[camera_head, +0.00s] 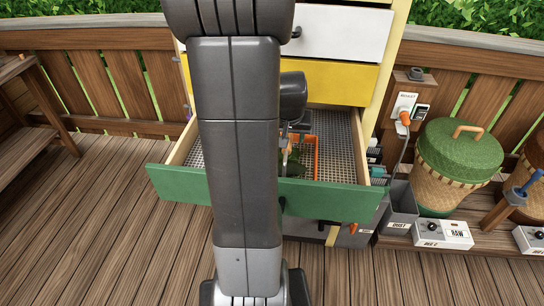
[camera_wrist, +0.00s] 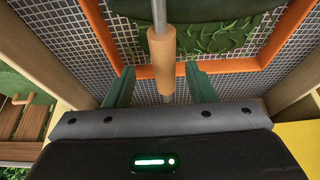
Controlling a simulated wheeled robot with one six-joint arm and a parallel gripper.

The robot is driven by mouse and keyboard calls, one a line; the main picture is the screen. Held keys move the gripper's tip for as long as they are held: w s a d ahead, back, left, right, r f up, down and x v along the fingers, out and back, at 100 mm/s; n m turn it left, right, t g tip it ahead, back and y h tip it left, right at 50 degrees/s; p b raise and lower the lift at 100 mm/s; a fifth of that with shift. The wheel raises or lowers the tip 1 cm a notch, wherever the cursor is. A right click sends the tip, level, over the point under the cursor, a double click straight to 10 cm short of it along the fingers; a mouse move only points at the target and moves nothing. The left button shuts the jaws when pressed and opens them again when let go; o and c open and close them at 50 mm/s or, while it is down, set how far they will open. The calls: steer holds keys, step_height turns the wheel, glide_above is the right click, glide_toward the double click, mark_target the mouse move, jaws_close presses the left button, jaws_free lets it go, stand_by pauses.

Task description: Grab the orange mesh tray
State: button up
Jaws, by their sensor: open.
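The orange mesh tray (camera_head: 316,152) lies inside the open green-fronted drawer (camera_head: 330,200) in the head view, partly hidden by my arm. In the wrist view its orange rim (camera_wrist: 232,66) runs across the upper part, with leafy green pieces (camera_wrist: 215,40) inside it. A wooden cylindrical grip (camera_wrist: 163,62) on a metal rod crosses the near rim; I cannot tell if it is fixed to the tray. My gripper (camera_wrist: 160,71) is open, its two green fingers on either side of the wooden grip with gaps visible. In the head view my gripper (camera_head: 290,145) is over the drawer, largely hidden.
A yellow drawer (camera_head: 335,82) and a white drawer (camera_head: 340,32) sit above the open one. A grey bin (camera_head: 401,208), a green-lidded basket (camera_head: 457,160) and a control box (camera_head: 443,233) stand right. Open deck (camera_head: 100,240) lies left.

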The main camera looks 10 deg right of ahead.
steer(key=shift+w+a+x, duration=0.1)
steer(key=shift+x, duration=1)
steer(key=shift+w+a+x, duration=0.1)
steer(key=shift+w+x, duration=0.05)
steer(key=shift+x, duration=0.95)
steer(key=shift+r, duration=0.1)
jaws_close()
